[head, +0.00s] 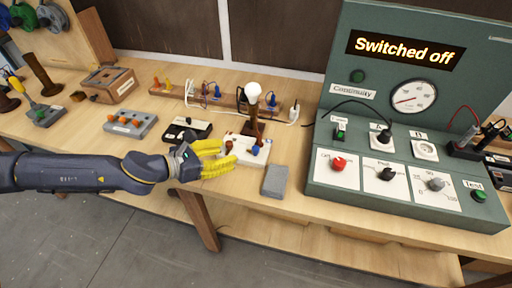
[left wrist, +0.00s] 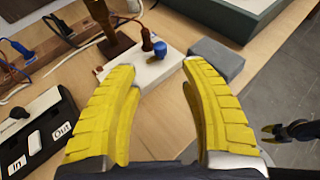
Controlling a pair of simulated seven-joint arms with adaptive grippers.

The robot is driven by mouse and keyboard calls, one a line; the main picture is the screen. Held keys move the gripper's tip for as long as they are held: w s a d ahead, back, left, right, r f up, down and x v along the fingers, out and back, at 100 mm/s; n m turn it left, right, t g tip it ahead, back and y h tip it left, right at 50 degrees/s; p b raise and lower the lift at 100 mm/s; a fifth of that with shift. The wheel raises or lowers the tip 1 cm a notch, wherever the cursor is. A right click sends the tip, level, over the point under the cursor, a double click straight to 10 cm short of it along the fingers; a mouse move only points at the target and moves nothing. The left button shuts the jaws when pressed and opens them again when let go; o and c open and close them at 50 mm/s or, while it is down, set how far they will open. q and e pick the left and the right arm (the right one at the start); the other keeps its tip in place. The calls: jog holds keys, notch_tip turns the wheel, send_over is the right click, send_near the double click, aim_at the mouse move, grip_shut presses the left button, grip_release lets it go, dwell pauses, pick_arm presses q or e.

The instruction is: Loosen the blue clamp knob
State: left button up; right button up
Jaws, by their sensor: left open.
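The blue clamp knob (head: 255,150) stands on a white base block (head: 236,155) below the lamp with the white bulb (head: 253,91). The left wrist view shows the blue knob (left wrist: 160,48) beside a red-brown knob (left wrist: 147,39) on the white block (left wrist: 152,72). My left gripper (head: 229,157) has yellow fingers and is just left of the white block. Its fingers are spread, with nothing between them, and the blue knob appears beyond the fingertips. A dark jointed part at the right of the wrist view (left wrist: 292,131) may be my right gripper; its jaws are unclear.
A grey block (head: 275,181) lies right of the white block. A black-and-white box (head: 184,129) is behind my gripper. The green test console (head: 400,150) reads "Switched off" and fills the right. Plugs and cables lie behind. The table's front edge is close.

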aim_at(255, 148)
pick_arm(q)
jog(key=x, duration=1.2)
jog(key=shift+w+d+f, duration=0.15)
jog(key=shift+d, duration=0.05)
jog(key=shift+c, duration=0.3)
grip_shut()
